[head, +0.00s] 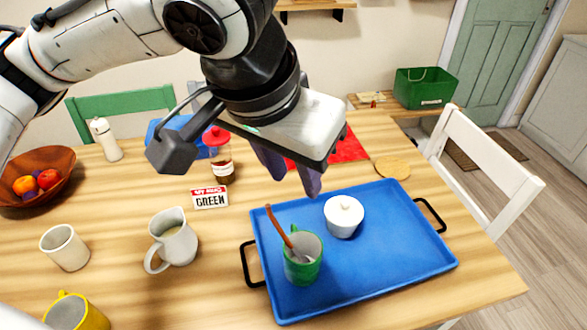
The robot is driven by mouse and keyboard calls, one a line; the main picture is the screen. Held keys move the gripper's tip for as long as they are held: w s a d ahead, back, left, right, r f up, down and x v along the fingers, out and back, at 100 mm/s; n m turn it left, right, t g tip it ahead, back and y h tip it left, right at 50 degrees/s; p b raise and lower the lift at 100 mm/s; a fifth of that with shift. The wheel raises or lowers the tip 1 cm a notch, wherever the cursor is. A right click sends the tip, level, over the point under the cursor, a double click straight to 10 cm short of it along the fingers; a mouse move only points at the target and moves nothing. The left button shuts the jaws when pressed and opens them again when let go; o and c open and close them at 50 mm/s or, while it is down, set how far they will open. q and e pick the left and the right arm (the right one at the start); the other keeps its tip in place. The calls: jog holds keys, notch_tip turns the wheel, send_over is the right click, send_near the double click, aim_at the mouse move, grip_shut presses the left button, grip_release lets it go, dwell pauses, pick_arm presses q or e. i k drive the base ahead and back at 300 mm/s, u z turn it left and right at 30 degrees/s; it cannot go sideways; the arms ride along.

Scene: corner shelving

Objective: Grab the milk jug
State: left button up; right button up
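The milk jug (172,240) is a small white pitcher with pale liquid inside. It stands upright on the wooden table, left of the blue tray, with its handle towards the lower left. My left gripper (293,184) hangs above the table behind the tray, up and to the right of the jug and well apart from it. Its two grey-purple fingers point down with a gap between them, and nothing shows between them. My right gripper is not in view.
A white cup (65,248), yellow mug (76,312), sign (209,197), red-lidded jar (222,170) and fruit bowl (57,163) stand around the jug.

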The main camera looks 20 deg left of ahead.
aim_at(177, 247)
jog(key=k, duration=1)
